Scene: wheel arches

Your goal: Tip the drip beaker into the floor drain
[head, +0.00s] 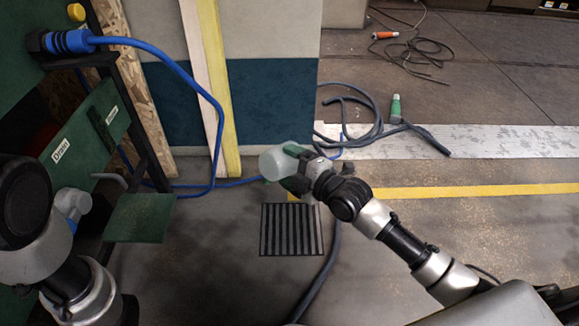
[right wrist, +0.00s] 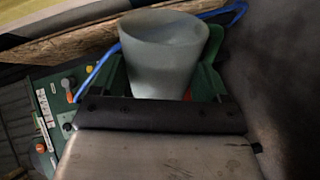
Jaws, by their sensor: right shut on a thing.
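The drip beaker (head: 278,164) is a pale, translucent cup. My right gripper (head: 291,168) is shut on it with green fingers. In the head view the beaker leans over on its side, one round end towards the left. In the right wrist view the beaker (right wrist: 163,55) stands between the green fingers, its wide rim at the top of the picture. I cannot tell whether it holds liquid. The floor drain (head: 291,230) is a dark slotted grate, just below the beaker in the picture. My left arm shows at the lower left, but its gripper does not.
A green stand with a "Drain" label (head: 62,149) and a small green shelf (head: 139,218) is at the left. A blue hose (head: 205,95) hangs from it. A dark cable (head: 325,265) runs along the floor beside the drain. More cables lie at the upper right.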

